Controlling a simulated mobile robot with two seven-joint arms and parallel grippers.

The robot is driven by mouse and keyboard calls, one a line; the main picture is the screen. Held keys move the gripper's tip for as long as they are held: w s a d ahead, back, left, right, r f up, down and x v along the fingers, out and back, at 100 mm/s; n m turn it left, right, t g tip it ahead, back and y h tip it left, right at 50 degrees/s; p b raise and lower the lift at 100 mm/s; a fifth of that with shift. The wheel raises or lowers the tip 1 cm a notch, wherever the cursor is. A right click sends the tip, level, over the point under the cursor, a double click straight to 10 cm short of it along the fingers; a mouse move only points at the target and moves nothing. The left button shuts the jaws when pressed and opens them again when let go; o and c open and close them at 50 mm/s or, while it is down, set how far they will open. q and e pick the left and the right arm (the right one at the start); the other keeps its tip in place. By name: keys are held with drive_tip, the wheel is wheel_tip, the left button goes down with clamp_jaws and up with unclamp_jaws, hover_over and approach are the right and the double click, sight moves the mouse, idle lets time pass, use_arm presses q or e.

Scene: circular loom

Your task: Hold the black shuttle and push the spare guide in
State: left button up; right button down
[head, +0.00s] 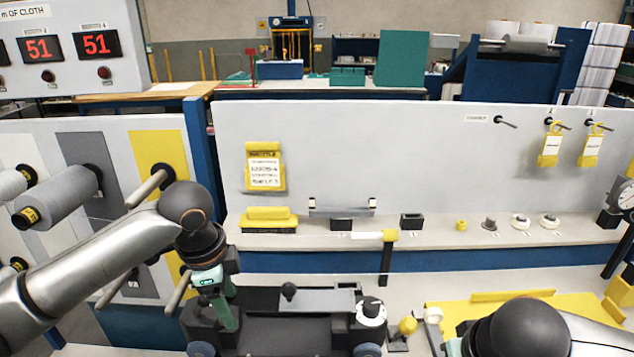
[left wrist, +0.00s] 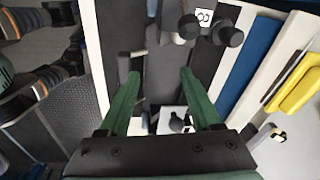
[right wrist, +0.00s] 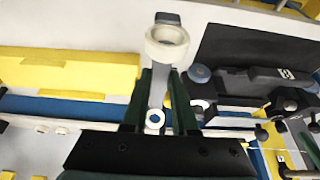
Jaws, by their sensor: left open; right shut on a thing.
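The black shuttle (head: 275,330) lies low in the middle of the head view, with a knob on top and a white ring (head: 371,310) at its right end. My left gripper (head: 228,300) is open, pointing down at the shuttle's left part. In the left wrist view its green fingers (left wrist: 160,75) stand apart over dark shuttle parts; I cannot tell whether they touch. My right gripper (right wrist: 160,78) is shut on a pale piece with a white ring, which looks like the spare guide (right wrist: 167,48). This ring shows in the head view (head: 432,314), right of the shuttle, apart from it.
A yellow plate (head: 480,312) lies at the right.

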use_arm(q)
drive_tip(key=s+d, duration=0.1)
drive_tip(key=s+f+m+g, duration=0.1)
drive_tip(key=s, duration=0.1)
drive_tip(key=s+d+f+m, duration=0.1)
drive_tip(key=s, duration=0.1)
drive_tip(key=shift+d+f+g+y, duration=0.1)
drive_tip(key=shift+d+g+y, duration=0.2)
drive_tip(key=shift+y, duration=0.1)
wheel_tip(320, 180, down, 12)
drive_tip(key=shift+r, duration=0.1)
clamp_jaws()
idle(0.5)
drive_tip(key=shift+r, duration=0.15)
drive_tip(key=shift+c, duration=1.2)
unclamp_jaws()
